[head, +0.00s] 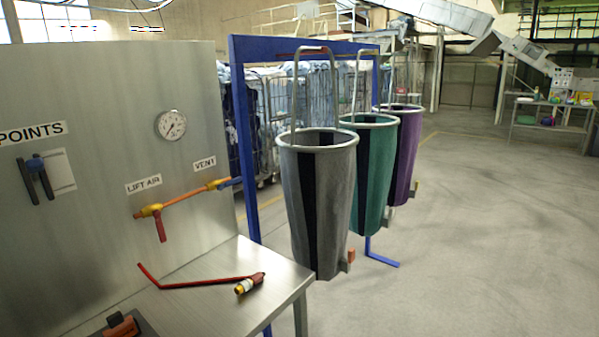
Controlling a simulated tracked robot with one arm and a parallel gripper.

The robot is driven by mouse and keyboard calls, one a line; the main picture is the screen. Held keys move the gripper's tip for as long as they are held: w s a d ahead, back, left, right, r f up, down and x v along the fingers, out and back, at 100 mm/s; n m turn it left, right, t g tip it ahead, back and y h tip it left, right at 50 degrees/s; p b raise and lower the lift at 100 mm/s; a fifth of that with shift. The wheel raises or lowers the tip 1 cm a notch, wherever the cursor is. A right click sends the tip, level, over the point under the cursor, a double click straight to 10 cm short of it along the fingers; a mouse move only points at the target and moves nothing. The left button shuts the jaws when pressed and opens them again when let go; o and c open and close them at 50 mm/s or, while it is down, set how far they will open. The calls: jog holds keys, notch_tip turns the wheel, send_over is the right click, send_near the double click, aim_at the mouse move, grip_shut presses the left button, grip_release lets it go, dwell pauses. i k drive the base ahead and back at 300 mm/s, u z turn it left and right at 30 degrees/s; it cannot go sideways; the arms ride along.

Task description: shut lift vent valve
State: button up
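The vent valve (214,185) is a small yellow body under the VENT label (204,164) on the metal panel. My gripper is not in view.
A round gauge (171,125) sits above the valves. A POINTS lever (38,178) is at left. A red bent rod (205,283) and a black object with an orange block (122,326) lie on the metal table (255,262). Grey (325,200), green (372,180) and purple (405,150) bags hang right. Floor at right is open.

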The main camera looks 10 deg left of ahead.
aim_at(220, 187)
jog(key=z, duration=0.15)
jog(key=i, duration=1.35)
jog(key=u, duration=0.45)
